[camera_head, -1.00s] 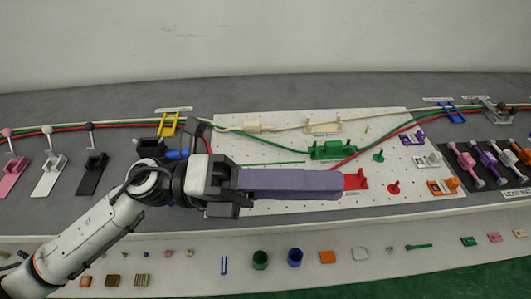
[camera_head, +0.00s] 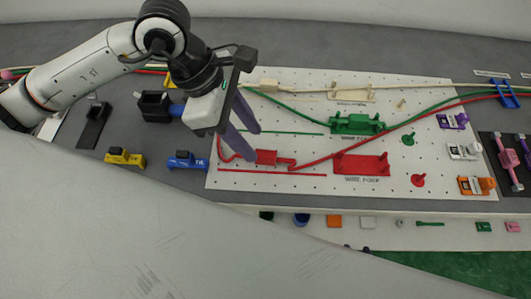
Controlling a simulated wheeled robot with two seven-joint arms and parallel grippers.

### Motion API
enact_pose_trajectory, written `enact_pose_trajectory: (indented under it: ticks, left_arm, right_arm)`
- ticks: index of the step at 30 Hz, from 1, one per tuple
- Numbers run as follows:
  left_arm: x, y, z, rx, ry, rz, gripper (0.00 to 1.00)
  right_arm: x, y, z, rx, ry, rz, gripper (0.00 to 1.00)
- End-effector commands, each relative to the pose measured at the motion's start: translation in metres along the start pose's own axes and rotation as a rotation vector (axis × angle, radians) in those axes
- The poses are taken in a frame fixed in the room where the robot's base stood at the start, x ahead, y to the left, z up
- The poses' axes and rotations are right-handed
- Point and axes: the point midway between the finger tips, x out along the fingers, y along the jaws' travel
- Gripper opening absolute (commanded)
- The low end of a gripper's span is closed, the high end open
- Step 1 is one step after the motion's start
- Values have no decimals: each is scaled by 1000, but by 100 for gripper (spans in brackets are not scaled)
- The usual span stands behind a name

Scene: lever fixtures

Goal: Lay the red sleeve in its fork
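The red sleeve (camera_head: 272,157) sits on the red cable, low on the white pegboard. The red fork (camera_head: 361,166) is to its right, with nothing in it. My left gripper (camera_head: 255,146) comes down from the upper left with its two purple fingers apart. One fingertip is just beside the sleeve's left end; the other is further back. I cannot tell whether the fingertips touch the sleeve or cable. My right gripper is not in view.
A green fork (camera_head: 357,124) with the green cable and a cream fork (camera_head: 352,93) stand further back. A red peg (camera_head: 418,180) is right of the red fork. A blue clip (camera_head: 503,94) stands far right. A large pale surface fills the lower left foreground.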

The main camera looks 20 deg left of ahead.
Motion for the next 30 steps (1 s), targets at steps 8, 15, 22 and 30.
enact_pose_trajectory:
  ticks: [8,15,22,30]
  left_arm:
    - [40,-4,8,-2,-2,-5,39]
    - [48,-3,7,0,-1,-2,39]
    - [47,-3,7,0,-1,-2,15]
    - [47,-3,7,0,-2,-2,0]
  right_arm:
    - [-5,2,-7,2,7,3,31]
    - [-5,2,-5,3,5,4,31]
    - [-4,3,-6,2,6,5,31]
    - [-4,3,-6,1,7,5,31]
